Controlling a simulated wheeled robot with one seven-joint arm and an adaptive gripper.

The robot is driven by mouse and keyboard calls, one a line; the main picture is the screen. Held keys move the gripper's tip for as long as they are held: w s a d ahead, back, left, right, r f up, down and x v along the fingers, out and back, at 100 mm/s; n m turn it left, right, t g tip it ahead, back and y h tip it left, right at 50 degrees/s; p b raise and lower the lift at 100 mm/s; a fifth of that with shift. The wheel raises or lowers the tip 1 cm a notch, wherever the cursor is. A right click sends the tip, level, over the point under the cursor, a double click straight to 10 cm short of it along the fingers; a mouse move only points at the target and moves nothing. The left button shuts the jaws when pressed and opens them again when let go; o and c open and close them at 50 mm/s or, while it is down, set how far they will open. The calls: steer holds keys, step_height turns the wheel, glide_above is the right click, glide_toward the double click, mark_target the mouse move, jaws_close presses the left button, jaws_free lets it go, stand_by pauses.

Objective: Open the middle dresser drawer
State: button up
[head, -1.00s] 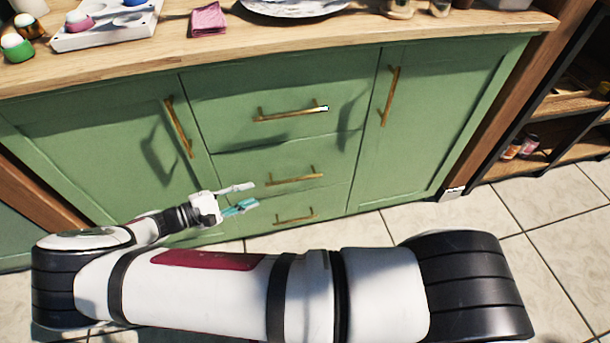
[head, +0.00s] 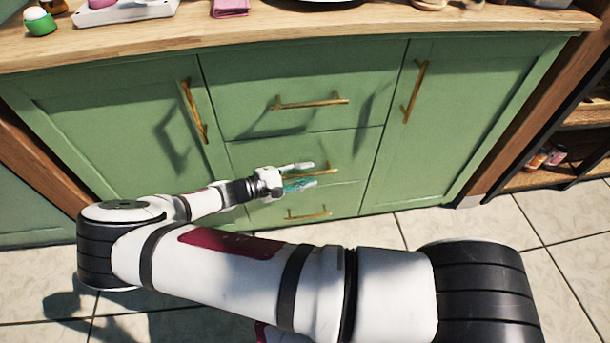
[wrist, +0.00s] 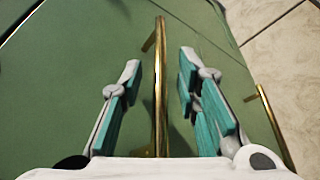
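The green dresser (head: 250,150) has a middle column of three drawers, all closed. The middle drawer (head: 350,147) has a brass bar handle (head: 331,171), partly hidden behind my gripper in the head view. My gripper (head: 309,175) is in front of this handle. In the wrist view, a brass bar handle (wrist: 159,75) runs lengthwise between the two teal-padded fingers of my gripper (wrist: 160,85). The fingers are apart, with a gap on each side of the bar. Another brass handle (wrist: 273,125) shows at the right of the wrist view.
The top drawer handle (head: 312,102) is above my gripper and the bottom drawer handle (head: 308,214) below. Cabinet doors with upright handles flank the drawers. The wooden counter (head: 300,38) juts above. Tiled floor (head: 480,240) lies in front.

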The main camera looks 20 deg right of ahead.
steer(key=shift+d, duration=0.15)
steer(key=shift+c, duration=0.6)
jaws_close()
